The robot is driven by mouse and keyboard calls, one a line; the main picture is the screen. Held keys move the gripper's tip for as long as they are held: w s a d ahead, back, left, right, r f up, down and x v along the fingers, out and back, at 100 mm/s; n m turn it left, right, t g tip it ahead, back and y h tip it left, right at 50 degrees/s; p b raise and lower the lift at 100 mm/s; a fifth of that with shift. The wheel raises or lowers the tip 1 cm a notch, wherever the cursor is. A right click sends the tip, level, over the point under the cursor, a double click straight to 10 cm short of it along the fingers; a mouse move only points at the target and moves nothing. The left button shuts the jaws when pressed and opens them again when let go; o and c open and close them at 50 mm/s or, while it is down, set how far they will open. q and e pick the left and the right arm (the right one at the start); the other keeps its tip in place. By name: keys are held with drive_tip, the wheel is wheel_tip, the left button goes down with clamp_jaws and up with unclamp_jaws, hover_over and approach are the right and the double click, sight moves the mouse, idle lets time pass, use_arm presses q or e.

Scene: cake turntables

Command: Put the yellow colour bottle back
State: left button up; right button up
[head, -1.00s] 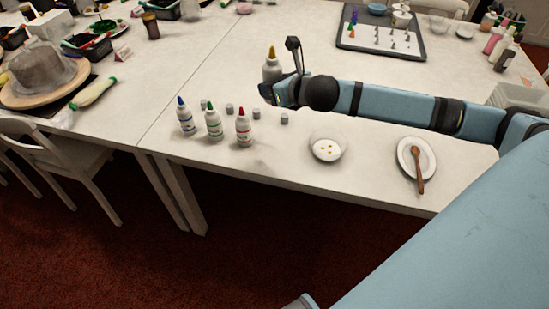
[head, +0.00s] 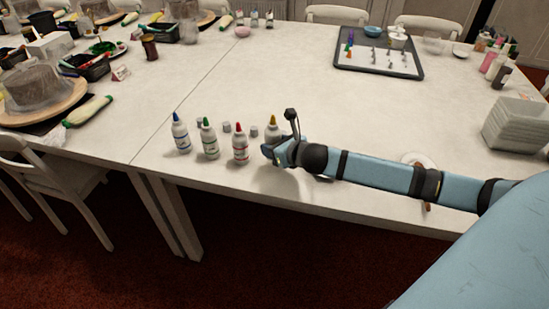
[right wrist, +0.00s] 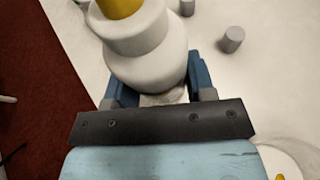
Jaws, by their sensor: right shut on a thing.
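The yellow-capped colour bottle (head: 272,128) is white and stands upright at the right end of a row of bottles on the table. My right gripper (head: 272,148) is shut around its body; the arm hides its lower part. The right wrist view shows the bottle (right wrist: 145,45) close up between the blue fingers of the gripper (right wrist: 155,90). To its left stand the red-capped bottle (head: 240,144), the green-capped bottle (head: 209,140) and the blue-capped bottle (head: 181,134). I cannot tell whether the yellow bottle touches the table. My left gripper is not in view.
Small grey caps (head: 227,127) sit behind the bottles; one (right wrist: 232,39) shows beside the held bottle. A white plate (head: 420,158) is partly behind my arm. A tray (head: 378,68) with nozzles lies at the back. The table's middle (head: 290,75) is clear.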

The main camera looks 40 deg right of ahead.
wheel_tip(320, 180, down, 4)
drive_tip(key=shift+r+b, duration=0.1)
drive_tip(key=shift+b, duration=0.4)
drive_tip(key=o, duration=0.6)
drive_tip(key=shift+f, duration=0.2)
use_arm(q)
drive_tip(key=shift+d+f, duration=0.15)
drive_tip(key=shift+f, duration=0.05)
use_arm(e)
drive_tip(key=shift+r, duration=0.15)
use_arm(q)
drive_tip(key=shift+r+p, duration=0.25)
drive_tip(key=shift+p, duration=0.55)
use_arm(e)
drive_tip(key=v, duration=1.2)
drive_tip(key=shift+r, duration=0.1)
